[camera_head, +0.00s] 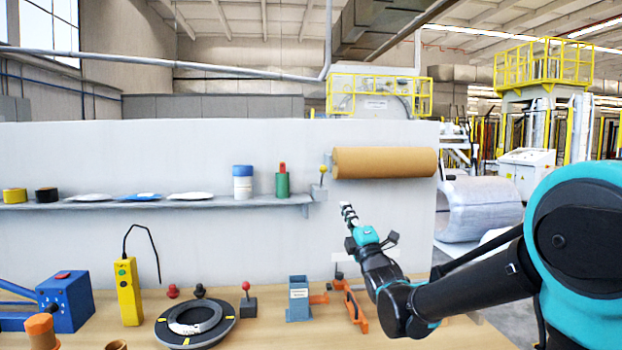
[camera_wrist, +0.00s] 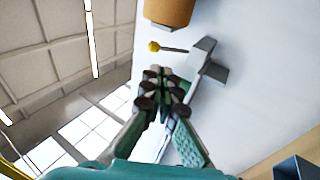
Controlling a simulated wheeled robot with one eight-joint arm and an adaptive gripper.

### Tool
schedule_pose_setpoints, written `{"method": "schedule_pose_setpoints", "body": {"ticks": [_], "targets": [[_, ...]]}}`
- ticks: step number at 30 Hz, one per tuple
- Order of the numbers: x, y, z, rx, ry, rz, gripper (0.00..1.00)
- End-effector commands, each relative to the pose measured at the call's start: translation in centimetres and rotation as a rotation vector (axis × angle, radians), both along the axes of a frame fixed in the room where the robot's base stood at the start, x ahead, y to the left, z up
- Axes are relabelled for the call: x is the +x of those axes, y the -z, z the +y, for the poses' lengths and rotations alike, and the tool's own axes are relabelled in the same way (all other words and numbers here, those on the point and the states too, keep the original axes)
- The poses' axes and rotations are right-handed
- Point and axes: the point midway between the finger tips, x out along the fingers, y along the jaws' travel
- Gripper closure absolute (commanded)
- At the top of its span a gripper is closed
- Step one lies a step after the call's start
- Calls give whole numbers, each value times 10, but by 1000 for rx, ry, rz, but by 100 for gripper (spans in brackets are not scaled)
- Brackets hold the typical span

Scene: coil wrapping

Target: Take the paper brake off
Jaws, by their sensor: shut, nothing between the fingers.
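The brown paper roll (camera_head: 385,162) hangs level on the white wall panel. A lever with a yellow knob (camera_head: 322,168), which looks like the paper brake, stands upright just left of the roll's left end. It rises from a grey block at the shelf's right end. In the wrist view the yellow knob (camera_wrist: 154,46) and its thin stem lie just beyond my fingertips, with the roll (camera_wrist: 170,12) above. My gripper (camera_head: 347,208) is shut and empty, below and right of the knob and apart from it. The fingers (camera_wrist: 160,72) also show in the wrist view.
A grey shelf (camera_head: 150,203) holds plates, a blue-and-white jar (camera_head: 243,182) and a green bottle (camera_head: 282,184). The wooden table (camera_head: 255,335) below carries a yellow pendant control (camera_head: 128,292), a black ring (camera_head: 197,324), a blue-grey holder (camera_head: 299,299) and an orange tool (camera_head: 355,308).

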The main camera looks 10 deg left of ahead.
Motion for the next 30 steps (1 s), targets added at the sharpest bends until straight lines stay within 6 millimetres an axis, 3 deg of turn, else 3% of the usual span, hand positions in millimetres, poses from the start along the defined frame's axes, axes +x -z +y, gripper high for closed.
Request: {"method": "schedule_pose_setpoints", "body": {"ticks": [17,30], "targets": [[3,-11,8,-13,0,-41,100],[65,-50,38,-12,-1,-39,100]]}}
